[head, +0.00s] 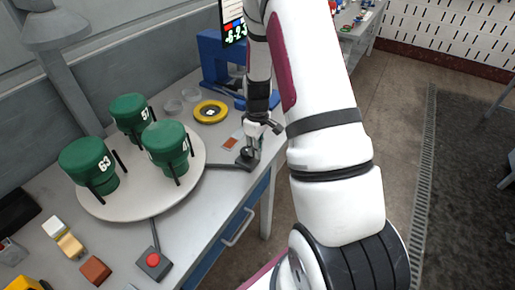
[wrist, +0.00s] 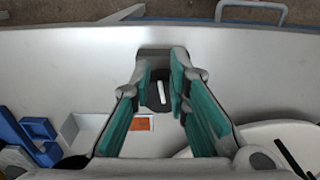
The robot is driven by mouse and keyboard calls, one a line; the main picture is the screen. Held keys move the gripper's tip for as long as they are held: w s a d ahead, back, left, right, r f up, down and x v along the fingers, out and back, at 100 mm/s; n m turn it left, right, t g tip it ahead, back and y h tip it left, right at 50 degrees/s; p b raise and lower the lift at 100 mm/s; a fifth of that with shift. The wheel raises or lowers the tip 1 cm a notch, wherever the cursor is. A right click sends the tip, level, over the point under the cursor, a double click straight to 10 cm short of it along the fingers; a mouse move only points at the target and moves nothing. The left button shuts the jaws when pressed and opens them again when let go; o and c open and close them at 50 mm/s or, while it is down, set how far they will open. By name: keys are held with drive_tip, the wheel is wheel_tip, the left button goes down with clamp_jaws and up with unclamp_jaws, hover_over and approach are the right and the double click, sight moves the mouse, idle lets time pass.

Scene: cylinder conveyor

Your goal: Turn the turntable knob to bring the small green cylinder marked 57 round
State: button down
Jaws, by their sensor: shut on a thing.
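The small green cylinder marked 57 (head: 128,111) stands upright at the back of the round white turntable (head: 140,208); its second digit is partly cut off at the side. Green cylinders marked 63 (head: 87,160) and starting with 4 (head: 166,142) stand at the left and right of the turntable. The dark turntable knob (head: 245,159) is on the bench to the right, joined by a dark bar. My gripper (head: 252,146) points down, shut on the knob. In the wrist view the knob (wrist: 158,96), with a white line, shows between the green-padded fingers (wrist: 163,92).
A red button box (head: 153,262) sits at the bench front. A yellow ring (head: 210,111) and a blue stand (head: 222,62) are behind the turntable. Small blocks (head: 96,269) lie at the left front. The bench edge runs close to the knob.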

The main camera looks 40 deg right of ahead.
drive_tip(key=r, duration=0.1)
drive_tip(key=r+p, duration=0.1)
drive_tip(key=r, duration=0.1)
drive_tip(key=r+p, duration=0.1)
drive_tip(key=r, duration=0.1)
drive_tip(key=shift+d, duration=0.3)
